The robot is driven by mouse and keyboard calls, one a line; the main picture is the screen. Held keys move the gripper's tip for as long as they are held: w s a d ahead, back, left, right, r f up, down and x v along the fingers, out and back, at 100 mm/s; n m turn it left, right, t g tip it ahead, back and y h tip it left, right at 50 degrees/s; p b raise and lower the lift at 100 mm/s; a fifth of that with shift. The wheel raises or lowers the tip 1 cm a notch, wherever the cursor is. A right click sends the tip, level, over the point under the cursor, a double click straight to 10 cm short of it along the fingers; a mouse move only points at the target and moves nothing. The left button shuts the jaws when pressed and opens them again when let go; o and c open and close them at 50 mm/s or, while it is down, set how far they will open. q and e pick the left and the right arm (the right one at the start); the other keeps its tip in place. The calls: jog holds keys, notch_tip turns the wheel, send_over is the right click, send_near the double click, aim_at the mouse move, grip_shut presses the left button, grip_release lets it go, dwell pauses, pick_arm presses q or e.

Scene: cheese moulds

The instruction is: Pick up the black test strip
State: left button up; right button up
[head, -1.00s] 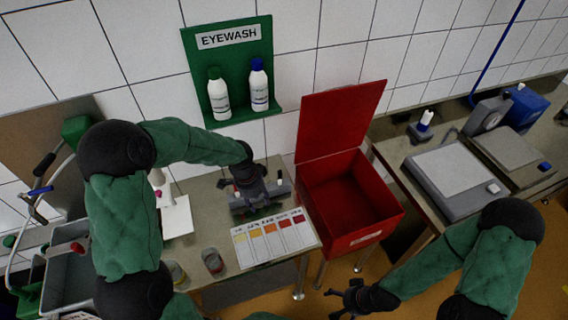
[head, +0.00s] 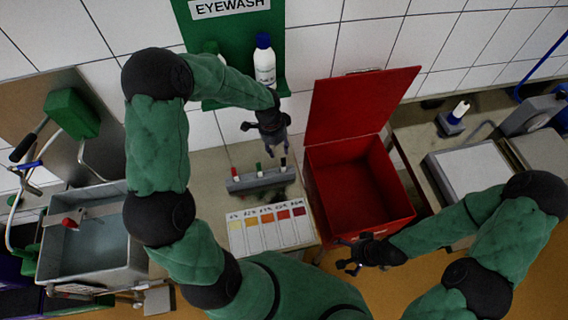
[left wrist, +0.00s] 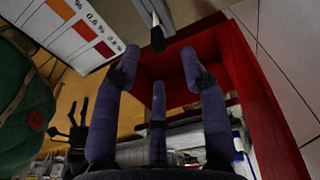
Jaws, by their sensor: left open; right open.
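The black test strip, pale with a black top, stands upright in the grey rack (head: 262,182) at its right end (head: 283,162). It is right of the green-topped strip (head: 259,168) and the red-topped strip (head: 234,172). My left gripper (head: 274,152) is open and empty, fingers down, just above the black strip. In the left wrist view the strip's black end (left wrist: 157,40) lies just beyond the gap between the spread fingertips (left wrist: 158,62), apart from them. My right gripper (head: 350,255) is open and empty in front of the red bin.
The open red bin (head: 360,215) with its raised lid (head: 357,103) stands close right of the rack. A colour chart (head: 268,229) lies in front of the rack. A sink (head: 90,240) is at left. The eyewash holder (head: 233,65) is on the wall behind.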

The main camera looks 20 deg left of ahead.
aim_at(283, 159)
pick_arm(q)
jog(key=f, duration=0.1)
jog(key=d+f, duration=0.1)
jog(key=f, duration=0.3)
jog(key=shift+w+d, duration=0.15)
jog(key=shift+d, duration=0.2)
jog(key=shift+f, duration=0.4)
jog(key=c, duration=0.8)
